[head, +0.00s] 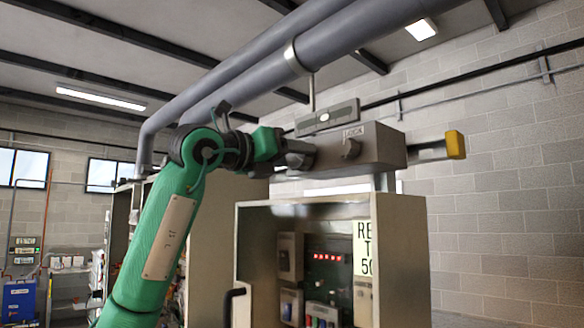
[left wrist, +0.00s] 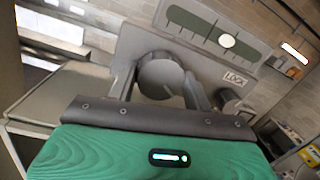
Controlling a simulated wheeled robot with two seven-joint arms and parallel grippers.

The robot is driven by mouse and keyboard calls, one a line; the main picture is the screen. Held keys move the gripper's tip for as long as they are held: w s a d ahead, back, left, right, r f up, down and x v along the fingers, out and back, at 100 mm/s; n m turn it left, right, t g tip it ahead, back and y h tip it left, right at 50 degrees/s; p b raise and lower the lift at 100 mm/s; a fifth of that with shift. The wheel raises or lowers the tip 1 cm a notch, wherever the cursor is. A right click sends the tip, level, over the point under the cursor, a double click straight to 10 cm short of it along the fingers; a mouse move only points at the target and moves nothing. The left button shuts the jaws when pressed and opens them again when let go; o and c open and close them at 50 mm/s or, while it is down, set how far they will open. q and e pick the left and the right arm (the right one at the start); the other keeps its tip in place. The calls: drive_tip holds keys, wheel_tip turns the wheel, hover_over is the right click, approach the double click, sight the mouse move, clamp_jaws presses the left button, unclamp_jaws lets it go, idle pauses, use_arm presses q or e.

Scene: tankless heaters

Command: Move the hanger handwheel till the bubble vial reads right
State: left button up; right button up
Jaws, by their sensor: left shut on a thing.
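My left gripper (head: 298,154) reaches the left part of the grey hanger box (head: 378,150). In the left wrist view its fingers (left wrist: 160,88) are shut on the round grey handwheel (left wrist: 158,73), one on each side. My right gripper is out of view.
A dark lock knob (head: 350,148) marked LOCK sits right of the handwheel. A yellow-ended bar (head: 456,144) sticks out at the box's right. Large grey pipes (head: 240,75) run above. An open cabinet (head: 400,250) with a red display stands below.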

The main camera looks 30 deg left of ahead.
use_arm(q)
drive_tip(key=shift+n+b, duration=0.95)
drive_tip(key=shift+n, duration=0.75)
drive_tip(key=o, duration=0.7)
drive_tip(key=shift+s+a+f, duration=0.1)
drive_tip(key=shift+s+a, duration=0.05)
drive_tip(key=shift+s, duration=0.1)
drive_tip(key=b+v, duration=0.5)
drive_tip(key=v, duration=0.8)
drive_tip(key=shift+s, duration=0.25)
